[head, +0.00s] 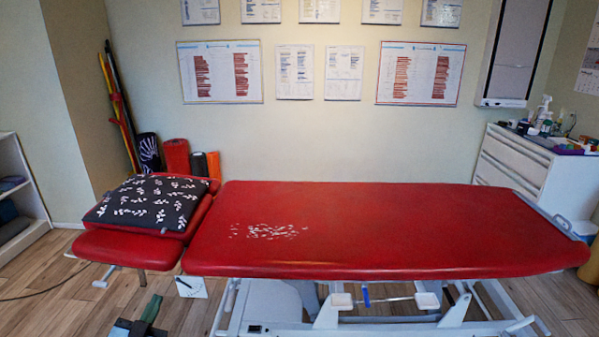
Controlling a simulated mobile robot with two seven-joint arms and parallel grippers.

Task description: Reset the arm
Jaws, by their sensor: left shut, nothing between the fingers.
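My left gripper (152,304) shows at the bottom left edge of the head view, small, dark and partly cut off by the frame. It is shut and empty, low in front of the red treatment couch's head section (118,249) and apart from it. Only a short part of that arm shows. My right gripper and right arm are out of view.
The long red couch top (400,225) spans the middle, with a white speckled patch (268,231). A black leaf-patterned cushion (146,202) lies on the head section. A white drawer cabinet (515,165) stands at the right, a shelf (14,215) at the left.

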